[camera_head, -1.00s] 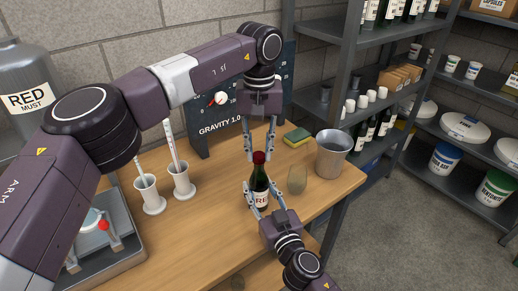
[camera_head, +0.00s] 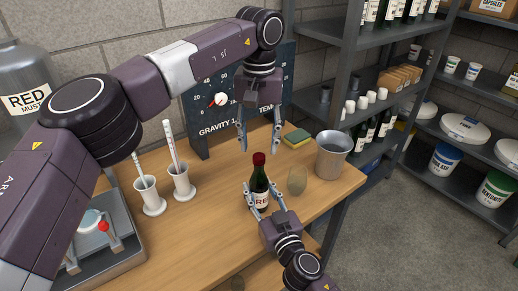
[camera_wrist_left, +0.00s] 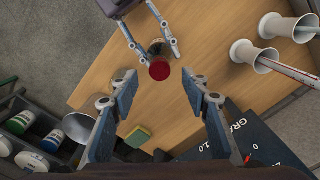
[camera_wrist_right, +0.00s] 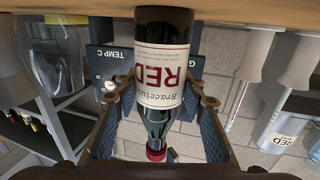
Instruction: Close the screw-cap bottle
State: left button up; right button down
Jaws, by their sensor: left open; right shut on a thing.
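The dark screw-cap bottle (camera_head: 262,182) with a RED label stands upright on the wooden table. A red cap (camera_head: 259,158) sits on its neck; I cannot tell how tightly. The cap also shows in the left wrist view (camera_wrist_left: 159,70), and the label in the right wrist view (camera_wrist_right: 162,75). My right gripper (camera_head: 259,190) is shut on the bottle's body from the near side. My left gripper (camera_head: 260,149) points down above the cap, open and empty, with its fingers apart on either side and clear of it.
A wine glass (camera_head: 297,181) stands close right of the bottle, with a metal bucket (camera_head: 333,155) beyond it. A sponge (camera_head: 296,138) lies behind. Two white cylinders (camera_head: 180,182) holding thin instruments stand left. A gauge board (camera_head: 215,120) backs the table; shelves stand to the right.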

pick_arm(q)
notch_tip(320, 180, up, 9)
dwell(0.3)
pick_arm(e)
jog(key=c, duration=1.2)
grip_release()
jog(key=shift+o, duration=0.2)
jog(key=v, duration=1.2)
